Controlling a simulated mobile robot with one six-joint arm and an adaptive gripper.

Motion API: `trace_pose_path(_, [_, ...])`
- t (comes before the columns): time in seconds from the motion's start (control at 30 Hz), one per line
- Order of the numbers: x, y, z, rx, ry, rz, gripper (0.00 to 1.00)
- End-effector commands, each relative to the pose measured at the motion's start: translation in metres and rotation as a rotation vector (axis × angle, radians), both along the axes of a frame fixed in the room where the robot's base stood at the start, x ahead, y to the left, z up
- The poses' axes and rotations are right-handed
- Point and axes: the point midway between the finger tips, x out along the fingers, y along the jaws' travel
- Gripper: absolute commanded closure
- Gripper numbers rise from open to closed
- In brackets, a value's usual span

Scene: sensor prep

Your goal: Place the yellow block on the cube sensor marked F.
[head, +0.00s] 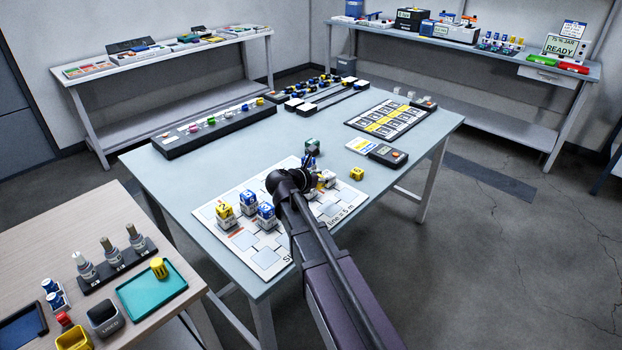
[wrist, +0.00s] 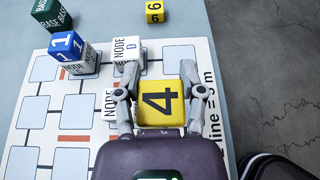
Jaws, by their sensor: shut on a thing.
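My gripper (wrist: 161,100) is shut on a yellow block marked 4 (wrist: 160,108), one finger at each side, over the white printed sheet. A white cube sensor (wrist: 110,106) shows partly beside the left finger; it reads NODE, but its letter is hidden. I cannot tell whether it is the one marked F, or whether the block touches it. Another white cube sensor, marked D (wrist: 127,48), has a bare top and stands just beyond the gripper. In the head view, my wrist hides most of the held block.
A blue block marked 1 (wrist: 66,46) sits on a NODE cube behind. A green BASE cube (wrist: 50,15) and a loose yellow block marked 6 (wrist: 154,12) stand off the sheet. Yellow-topped (head: 225,210) and blue-topped cubes (head: 267,211) stand on the sheet's left part.

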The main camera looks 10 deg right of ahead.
Motion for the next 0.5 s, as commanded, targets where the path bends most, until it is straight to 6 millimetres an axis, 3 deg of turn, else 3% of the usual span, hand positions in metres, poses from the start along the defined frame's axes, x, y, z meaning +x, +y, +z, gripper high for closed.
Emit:
trace_pose_path(0.03, [0.014, 0.004, -0.002, 0.0, 0.0, 0.0, 0.85])
trace_pose_path(0.2, [0.042, 0.014, -0.004, 0.0, 0.0, 0.001, 0.85])
trace_pose_path(0.5, [0.06, 0.02, -0.006, 0.0, 0.0, 0.0, 0.85])
